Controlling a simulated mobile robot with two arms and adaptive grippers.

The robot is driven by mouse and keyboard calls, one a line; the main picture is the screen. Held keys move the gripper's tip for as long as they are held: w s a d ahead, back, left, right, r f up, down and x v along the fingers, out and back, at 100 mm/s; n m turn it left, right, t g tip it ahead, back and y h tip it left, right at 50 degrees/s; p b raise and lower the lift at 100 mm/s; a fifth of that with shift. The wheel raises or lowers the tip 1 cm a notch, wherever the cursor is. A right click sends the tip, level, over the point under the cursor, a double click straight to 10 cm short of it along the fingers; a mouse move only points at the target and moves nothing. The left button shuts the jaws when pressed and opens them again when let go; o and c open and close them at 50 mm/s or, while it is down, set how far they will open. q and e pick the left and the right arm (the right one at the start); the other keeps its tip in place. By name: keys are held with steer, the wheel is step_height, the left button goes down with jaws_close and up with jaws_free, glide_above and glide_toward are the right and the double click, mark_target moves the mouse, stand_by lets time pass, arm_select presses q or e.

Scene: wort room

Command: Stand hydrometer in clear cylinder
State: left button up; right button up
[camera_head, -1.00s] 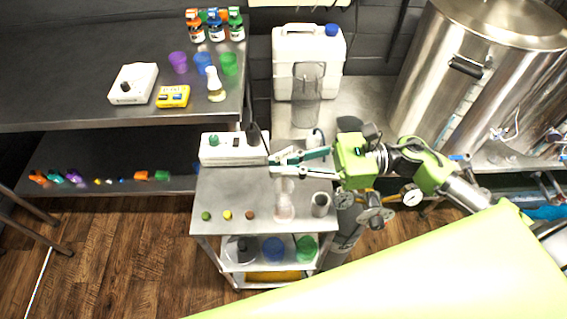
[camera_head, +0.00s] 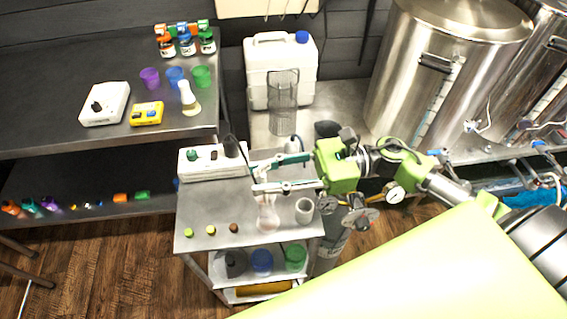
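A tall clear cylinder (camera_head: 283,108) stands upright on the steel counter at the back, in front of the white jerrycan. I cannot make out the hydrometer with certainty. My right gripper (camera_head: 254,178) comes in from the right over the small steel cart. Its two fingers point left, are spread apart, and show nothing held between them. It is nearer to me than the cylinder and apart from it. A clear flask (camera_head: 268,218) stands on the cart, its upper part close to the lower finger in the picture. My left gripper is out of view.
On the cart (camera_head: 207,270) are a white device (camera_head: 200,164), a grey cup (camera_head: 304,210) and three small coloured pieces. A jerrycan (camera_head: 280,72) stands behind the cylinder. A steel tank (camera_head: 430,65) is at right. The left bench (camera_head: 60,137) holds bottles, cups and meters.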

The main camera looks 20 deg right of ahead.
steer(key=v, duration=1.1)
steer(key=shift+d, duration=0.25)
steer(key=shift+s+r, duration=0.1)
stand_by(0.5)
